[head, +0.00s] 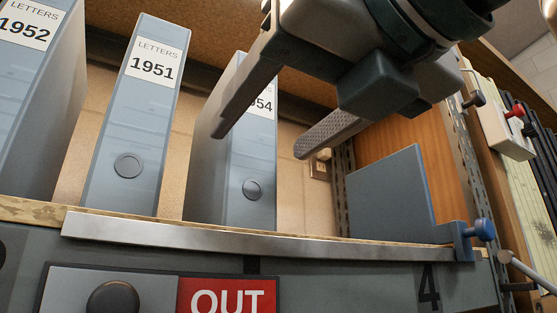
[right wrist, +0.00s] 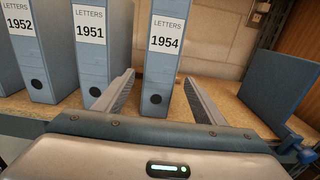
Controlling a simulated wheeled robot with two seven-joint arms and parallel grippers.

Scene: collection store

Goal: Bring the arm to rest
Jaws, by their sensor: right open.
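The blue-grey box file labelled LETTERS 1954 (head: 251,160) stands upright on the shelf (head: 330,243), at the right end of the row of files. In the right wrist view the 1954 file (right wrist: 162,75) shows between my finger tips, one finger on each side. My right gripper (head: 259,143) is open and empty, and its left finger covers part of the label in the head view. The right wrist view also shows the open fingers (right wrist: 159,78); I cannot tell how far they are from the file. My left gripper is not in view.
Files 1951 (head: 140,110) and 1952 (head: 35,85) stand to the left, with a gap between 1951 and 1954. A blue-grey bookend plate (head: 388,195) with a blue clamp knob (head: 485,230) stands to the right. Shelf between 1954 and the plate is bare. A metal strip edges the shelf.

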